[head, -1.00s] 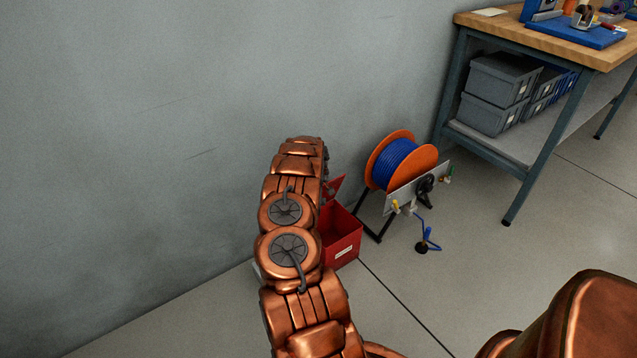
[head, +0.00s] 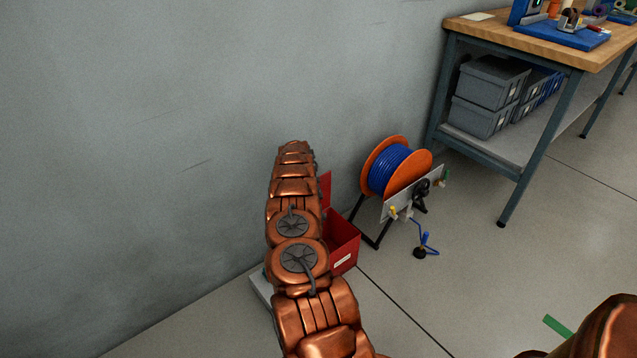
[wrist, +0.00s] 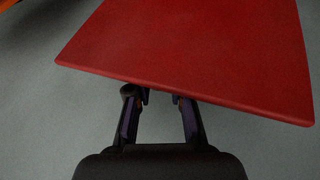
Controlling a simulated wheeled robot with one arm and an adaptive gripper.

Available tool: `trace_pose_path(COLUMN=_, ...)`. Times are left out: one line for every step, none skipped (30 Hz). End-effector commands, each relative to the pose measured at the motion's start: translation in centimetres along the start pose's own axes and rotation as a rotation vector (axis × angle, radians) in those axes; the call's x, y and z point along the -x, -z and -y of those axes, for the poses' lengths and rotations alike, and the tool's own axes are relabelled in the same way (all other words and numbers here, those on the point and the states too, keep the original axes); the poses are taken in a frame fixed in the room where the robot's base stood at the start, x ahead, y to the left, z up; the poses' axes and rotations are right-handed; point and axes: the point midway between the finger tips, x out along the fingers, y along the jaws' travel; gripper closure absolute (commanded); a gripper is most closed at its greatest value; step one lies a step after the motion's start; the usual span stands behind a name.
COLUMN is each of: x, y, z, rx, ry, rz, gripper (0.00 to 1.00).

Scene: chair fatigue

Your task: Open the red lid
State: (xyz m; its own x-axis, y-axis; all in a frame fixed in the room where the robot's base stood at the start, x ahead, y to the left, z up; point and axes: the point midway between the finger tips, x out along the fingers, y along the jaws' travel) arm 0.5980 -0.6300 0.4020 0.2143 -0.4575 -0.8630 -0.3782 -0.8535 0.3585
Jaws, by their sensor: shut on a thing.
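The red box (head: 343,241) stands on the floor near the wall, partly hidden by my arm, with a pale label on its front. Its red lid (head: 325,188) stands raised, close to upright, above the box's open top. In the wrist view the red lid (wrist: 200,45) fills the upper part as a flat panel. My gripper (wrist: 160,98) is at the lid's near edge, shut on it. The fingertips are partly hidden by the lid. In the head view my arm hides the gripper.
An orange reel of blue cable (head: 394,168) on a black stand is just right of the box. A workbench (head: 520,40) with grey bins (head: 488,95) is farther right. A pale grey object (head: 262,286) lies left of the box. Open floor lies in front.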

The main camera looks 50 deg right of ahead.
Motion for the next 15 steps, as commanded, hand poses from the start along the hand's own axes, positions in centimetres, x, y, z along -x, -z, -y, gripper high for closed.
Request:
trace_pose_path(x=-0.13, y=0.34, z=0.71, rx=0.006, ry=0.005, rz=-0.002, gripper=1.0)
trace_pose_path(x=-0.11, y=0.5, z=0.84, rx=0.007, ry=0.005, rz=-0.004, gripper=1.0)
trace_pose_path(x=-0.09, y=0.66, z=1.0, rx=0.009, ry=0.006, rz=-0.005, gripper=1.0)
trace_pose_path(x=-0.08, y=0.76, z=1.09, rx=0.009, ry=0.006, rz=-0.006, gripper=1.0)
trace_pose_path(x=-0.07, y=0.84, z=1.17, rx=0.01, ry=0.006, rz=-0.006, gripper=1.0)
trace_pose_path(x=-0.06, y=0.91, z=1.25, rx=0.011, ry=0.007, rz=-0.007, gripper=1.0)
trace_pose_path(x=-0.05, y=0.94, z=1.3, rx=0.011, ry=0.007, rz=-0.007, gripper=1.0)
trace_pose_path(x=-0.06, y=0.96, z=1.33, rx=0.011, ry=0.008, rz=-0.007, gripper=1.0)
trace_pose_path(x=-0.05, y=0.98, z=1.37, rx=0.012, ry=0.008, rz=-0.007, gripper=1.0)
trace_pose_path(x=-0.05, y=0.98, z=1.38, rx=0.012, ry=0.008, rz=-0.007, gripper=1.0)
trace_pose_path(x=-0.04, y=0.98, z=1.39, rx=0.012, ry=0.008, rz=-0.007, gripper=1.0)
trace_pose_path(x=-0.05, y=0.97, z=1.4, rx=0.012, ry=0.009, rz=-0.006, gripper=1.0)
trace_pose_path(x=-0.05, y=0.97, z=1.41, rx=0.012, ry=0.009, rz=-0.006, gripper=1.0)
trace_pose_path(x=-0.05, y=0.97, z=1.41, rx=0.012, ry=0.009, rz=-0.006, gripper=1.0)
trace_pose_path(x=-0.06, y=0.95, z=1.43, rx=0.012, ry=0.009, rz=-0.006, gripper=1.0)
